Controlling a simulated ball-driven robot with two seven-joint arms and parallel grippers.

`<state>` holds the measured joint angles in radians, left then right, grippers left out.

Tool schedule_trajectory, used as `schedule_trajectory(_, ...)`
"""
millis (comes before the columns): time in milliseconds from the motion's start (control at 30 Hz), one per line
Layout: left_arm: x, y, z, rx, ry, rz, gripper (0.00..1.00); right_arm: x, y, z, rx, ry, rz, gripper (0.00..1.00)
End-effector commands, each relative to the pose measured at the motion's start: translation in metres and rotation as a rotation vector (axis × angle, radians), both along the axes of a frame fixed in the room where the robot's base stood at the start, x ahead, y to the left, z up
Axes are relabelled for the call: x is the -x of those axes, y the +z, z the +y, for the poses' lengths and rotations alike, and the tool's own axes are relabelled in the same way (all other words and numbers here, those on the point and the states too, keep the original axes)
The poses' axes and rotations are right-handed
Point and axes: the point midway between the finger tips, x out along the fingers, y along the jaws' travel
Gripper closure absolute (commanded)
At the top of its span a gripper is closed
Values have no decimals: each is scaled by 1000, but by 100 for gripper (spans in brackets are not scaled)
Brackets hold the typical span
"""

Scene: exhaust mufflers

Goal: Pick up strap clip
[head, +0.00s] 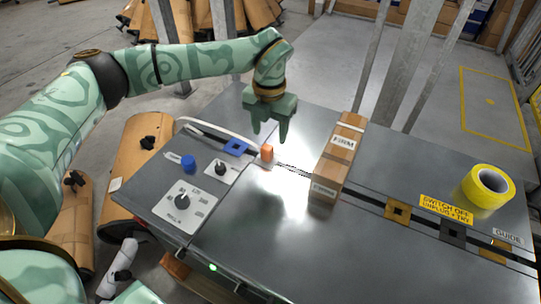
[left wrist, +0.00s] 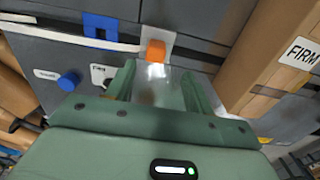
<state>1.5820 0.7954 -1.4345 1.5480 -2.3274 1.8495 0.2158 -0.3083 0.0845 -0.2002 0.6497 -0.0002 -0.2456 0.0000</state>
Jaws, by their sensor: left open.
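A small orange block (head: 267,153) stands on the grey machine top at the end of a white strap (head: 215,130). No piece is clearly marked as the strap clip, and I cannot tell whether this block is it. My left gripper (head: 270,134) is open and empty, pointing down above the machine top close to the block. In the left wrist view the orange block (left wrist: 156,52) is beyond the open fingers, on a pale plate, and not between them. My right gripper is not in view.
A cardboard box (head: 338,158) marked FIRM stands right of the gripper. A blue square piece (head: 236,147), a blue knob (head: 188,163) and black dials lie to the left. A yellow tape roll (head: 488,187) is far right. The front middle of the top is clear.

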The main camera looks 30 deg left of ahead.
Motion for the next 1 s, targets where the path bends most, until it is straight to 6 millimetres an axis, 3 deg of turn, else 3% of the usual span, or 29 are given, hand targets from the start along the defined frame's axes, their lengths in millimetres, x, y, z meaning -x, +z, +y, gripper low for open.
schedule_trajectory(33,0,-17,0,0,0,6,47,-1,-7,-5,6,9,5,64)
schedule_trajectory(267,0,-35,0,1,0,0,47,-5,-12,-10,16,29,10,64)
schedule_trajectory(533,-1,-80,8,0,0,6,47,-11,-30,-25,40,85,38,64)
schedule_trajectory(867,-2,-82,8,0,1,-3,47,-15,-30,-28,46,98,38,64)
schedule_trajectory(1000,-2,-82,8,0,1,-2,86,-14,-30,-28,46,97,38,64)
